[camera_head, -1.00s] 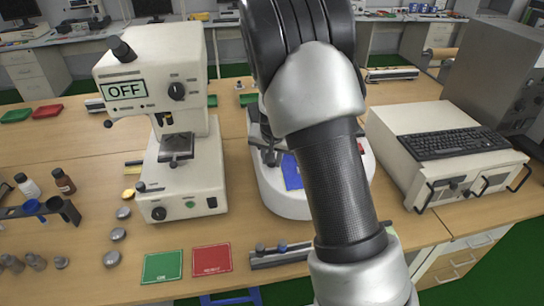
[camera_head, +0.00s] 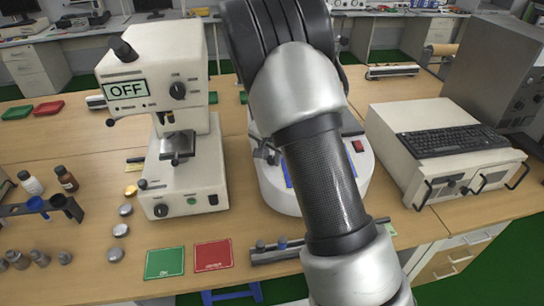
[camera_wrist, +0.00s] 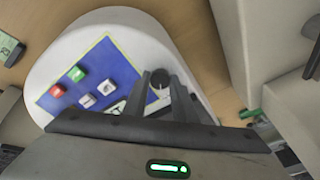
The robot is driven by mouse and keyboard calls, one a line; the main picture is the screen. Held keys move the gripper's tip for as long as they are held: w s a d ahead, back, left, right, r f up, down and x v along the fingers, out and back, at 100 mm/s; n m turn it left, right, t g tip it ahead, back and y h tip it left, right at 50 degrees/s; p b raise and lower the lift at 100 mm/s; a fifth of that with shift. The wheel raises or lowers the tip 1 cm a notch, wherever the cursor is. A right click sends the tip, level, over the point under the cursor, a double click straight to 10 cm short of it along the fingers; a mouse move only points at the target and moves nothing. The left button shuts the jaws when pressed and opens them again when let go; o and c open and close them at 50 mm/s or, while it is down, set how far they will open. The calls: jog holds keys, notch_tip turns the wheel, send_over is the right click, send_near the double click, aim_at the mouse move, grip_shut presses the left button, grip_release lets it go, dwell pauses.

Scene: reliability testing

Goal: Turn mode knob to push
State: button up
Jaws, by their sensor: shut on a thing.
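The mode knob (camera_wrist: 154,97) is a dark round knob with a pale top, on the white tester base by the blue panel. In the wrist view it sits between the two dark fingers of my gripper (camera_wrist: 161,88), which are closed on it. Its pointer and labels cannot be read. The blue panel (camera_wrist: 105,62) carries a green button (camera_wrist: 76,74), a red button (camera_wrist: 57,91) and pale buttons. In the head view the white tester base (camera_head: 283,200) shows beside my arm, which hides the knob and the gripper.
Left of the tester stands a cream machine (camera_head: 185,180) with an OFF display (camera_head: 126,90). To the right are a cream instrument box (camera_head: 410,165) and a keyboard (camera_head: 450,140). Green (camera_head: 165,263) and red (camera_head: 213,255) cards lie in front.

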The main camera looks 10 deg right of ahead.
jog(key=o, duration=1)
jog(key=shift+o, duration=0.2)
jog(key=shift+r, duration=0.1)
jog(key=p+v, duration=0.1)
jog(key=v, duration=1.6)
jog(key=shift+r, duration=0.15)
jog(key=s+r+n+p, duration=0.1)
jog(key=s+r+n, duration=0.2)
jog(key=s, duration=0.6)
jog(key=s+r+n+p, duration=0.1)
jog(key=s+r+n, duration=0.1)
jog(key=s+r, duration=0.3)
jog(key=s+d+r+n+t+p, duration=0.1)
jog(key=s+r+n, duration=0.2)
jog(key=s, duration=1)
jog(key=shift+s+r+n+y, duration=0.3)
jog(key=shift+r+y, duration=0.1)
jog(key=shift+r, duration=0.3)
